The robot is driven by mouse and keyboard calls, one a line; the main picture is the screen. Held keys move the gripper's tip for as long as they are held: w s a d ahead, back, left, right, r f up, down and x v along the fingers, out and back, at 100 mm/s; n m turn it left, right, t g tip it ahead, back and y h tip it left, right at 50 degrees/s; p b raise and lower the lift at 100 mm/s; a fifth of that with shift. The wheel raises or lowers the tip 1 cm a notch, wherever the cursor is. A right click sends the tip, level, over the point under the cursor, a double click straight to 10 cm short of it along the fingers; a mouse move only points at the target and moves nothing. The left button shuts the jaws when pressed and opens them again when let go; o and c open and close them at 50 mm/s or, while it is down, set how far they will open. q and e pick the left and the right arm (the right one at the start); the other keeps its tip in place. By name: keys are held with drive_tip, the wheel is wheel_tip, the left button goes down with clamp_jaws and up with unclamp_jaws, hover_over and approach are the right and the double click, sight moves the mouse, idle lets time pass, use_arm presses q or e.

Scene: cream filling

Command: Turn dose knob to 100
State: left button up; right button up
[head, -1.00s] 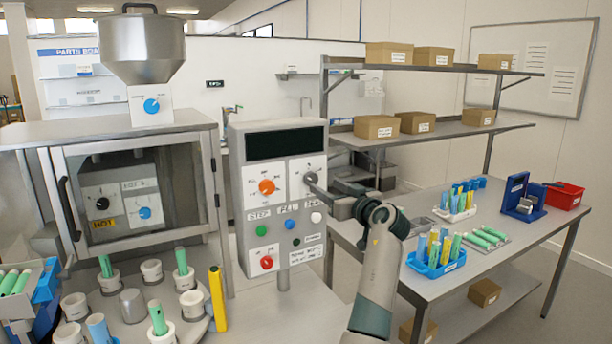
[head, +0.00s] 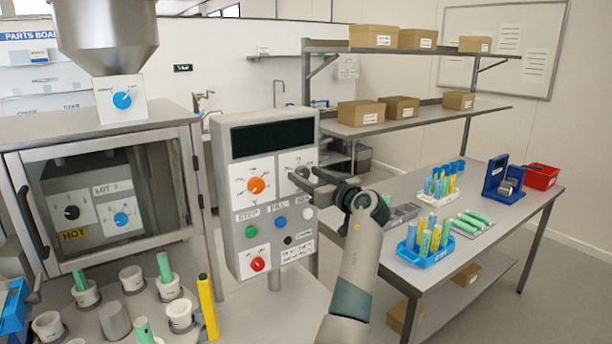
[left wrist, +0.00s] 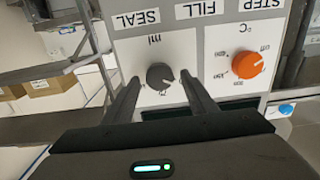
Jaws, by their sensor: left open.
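The dose knob is the dark grey knob (left wrist: 160,76) marked "ml" on a white plate of the control panel, seen upside down in the left wrist view. My left gripper (left wrist: 160,82) is open, with one finger on each side of the knob and a visible gap to it. In the head view my left gripper (head: 304,181) is at the panel's upper right and largely hides the dose knob. The panel (head: 222,155) has a dark, blank display (head: 271,140). The knob's exact reading is too small to tell. My right gripper is out of view.
An orange knob (head: 256,186) sits beside the dose knob, with green (head: 251,232), blue (head: 280,223) and white (head: 307,213) buttons below and a red knob (head: 258,264). A glass-fronted cabinet (head: 110,139) stands left. A table (head: 476,241) with racks stands right.

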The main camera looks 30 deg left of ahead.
use_arm(q)
drive_tip(key=c, duration=1)
drive_tip(key=shift+c, duration=0.2)
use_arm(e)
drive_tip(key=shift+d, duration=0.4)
